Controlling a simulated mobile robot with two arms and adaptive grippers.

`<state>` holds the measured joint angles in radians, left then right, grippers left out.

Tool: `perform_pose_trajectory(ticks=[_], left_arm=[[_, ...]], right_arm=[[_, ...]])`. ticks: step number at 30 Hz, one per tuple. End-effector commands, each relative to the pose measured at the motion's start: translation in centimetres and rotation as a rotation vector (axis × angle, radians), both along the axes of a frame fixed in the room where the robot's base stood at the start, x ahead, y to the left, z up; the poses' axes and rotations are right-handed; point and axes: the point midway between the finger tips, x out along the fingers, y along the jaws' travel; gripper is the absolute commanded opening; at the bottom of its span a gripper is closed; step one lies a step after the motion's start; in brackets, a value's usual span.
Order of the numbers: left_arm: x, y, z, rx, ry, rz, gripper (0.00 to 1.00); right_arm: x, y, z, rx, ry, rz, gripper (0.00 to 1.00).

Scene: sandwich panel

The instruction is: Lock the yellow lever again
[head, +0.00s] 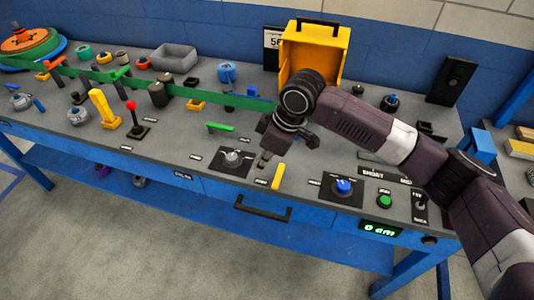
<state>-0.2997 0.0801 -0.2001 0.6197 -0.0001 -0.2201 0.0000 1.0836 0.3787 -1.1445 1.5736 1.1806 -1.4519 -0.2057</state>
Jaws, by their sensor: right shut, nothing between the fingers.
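A small yellow lever (278,176) stands tilted near the bench's front edge, beside a small label. A larger yellow lever (103,108) on a yellow base leans at the left part of the bench. I cannot tell from the picture whether either is locked. My right gripper (265,158) points down, just behind and left of the small yellow lever; it is shut and empty. I cannot tell whether it touches anything. The wrist hides part of the bench behind it. My left gripper is not in view.
A grey knob panel (232,160) lies left of the gripper and a blue knob (343,186) to its right. A green button (384,201) is farther right. A yellow box (315,52) stands behind the wrist. A red-topped joystick (133,116) is at left.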

Motion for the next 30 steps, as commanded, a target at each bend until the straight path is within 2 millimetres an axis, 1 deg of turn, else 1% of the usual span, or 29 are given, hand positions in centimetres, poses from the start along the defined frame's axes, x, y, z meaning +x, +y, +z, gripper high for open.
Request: perform_pose_trajectory(ticks=[1,5,9,15,30], left_arm=[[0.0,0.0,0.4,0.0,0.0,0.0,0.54],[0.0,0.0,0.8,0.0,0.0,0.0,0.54],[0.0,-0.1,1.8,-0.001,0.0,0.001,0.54],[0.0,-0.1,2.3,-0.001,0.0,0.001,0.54],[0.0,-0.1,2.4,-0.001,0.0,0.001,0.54]], right_arm=[[0.0,0.4,-1.0,-0.002,0.004,0.0,0.0],[0.3,1.2,-3.6,-0.001,0.003,0.0,0.0],[-0.2,-0.9,-3.4,-0.001,-0.001,-0.002,0.0],[-0.8,-2.4,-3.5,-0.002,-0.001,-0.001,0.0],[-0.9,-2.8,-3.6,-0.001,-0.001,0.002,0.0]])
